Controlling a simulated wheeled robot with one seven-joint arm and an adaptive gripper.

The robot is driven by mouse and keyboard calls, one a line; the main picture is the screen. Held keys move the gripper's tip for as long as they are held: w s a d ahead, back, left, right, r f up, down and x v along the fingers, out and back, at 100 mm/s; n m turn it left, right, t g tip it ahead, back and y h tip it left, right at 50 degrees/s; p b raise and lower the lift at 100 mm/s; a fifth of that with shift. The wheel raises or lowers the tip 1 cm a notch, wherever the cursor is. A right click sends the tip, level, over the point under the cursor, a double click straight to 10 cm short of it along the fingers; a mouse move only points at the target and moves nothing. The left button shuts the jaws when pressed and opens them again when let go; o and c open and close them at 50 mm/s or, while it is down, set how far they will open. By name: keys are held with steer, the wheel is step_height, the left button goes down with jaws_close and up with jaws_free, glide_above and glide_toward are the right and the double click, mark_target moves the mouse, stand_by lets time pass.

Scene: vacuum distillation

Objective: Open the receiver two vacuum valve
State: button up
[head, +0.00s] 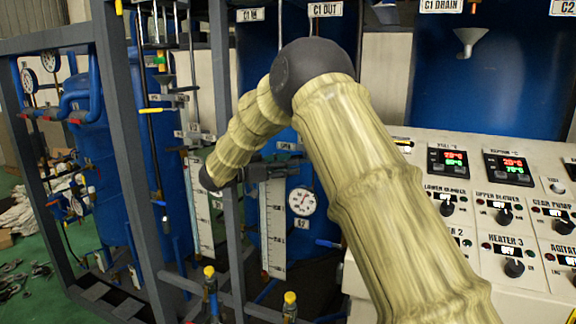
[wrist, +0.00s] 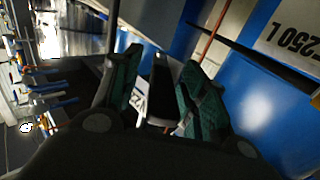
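My gripper (head: 278,170) is at the blue vessel in the middle of the head view, partly hidden by my forearm. In the wrist view my gripper (wrist: 162,65) has its two green-padded fingers apart. A dark narrow bar (wrist: 160,85), perhaps the valve handle, lies between the fingers, with gaps visible beside it. A white label (wrist: 140,100) with partly legible letters is behind it. In the head view a small white label (head: 290,146) is just above my gripper. I cannot tell for certain which valve this is, or its handle position.
A round gauge (head: 303,202) hangs just below and right of my gripper. A white level scale (head: 273,228) stands below it. A grey frame post (head: 130,150) and yellow-capped fittings (head: 290,298) are close by. The control panel (head: 480,275) fills the right.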

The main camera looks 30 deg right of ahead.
steer(key=a, duration=1.2)
steer(key=shift+a, duration=0.15)
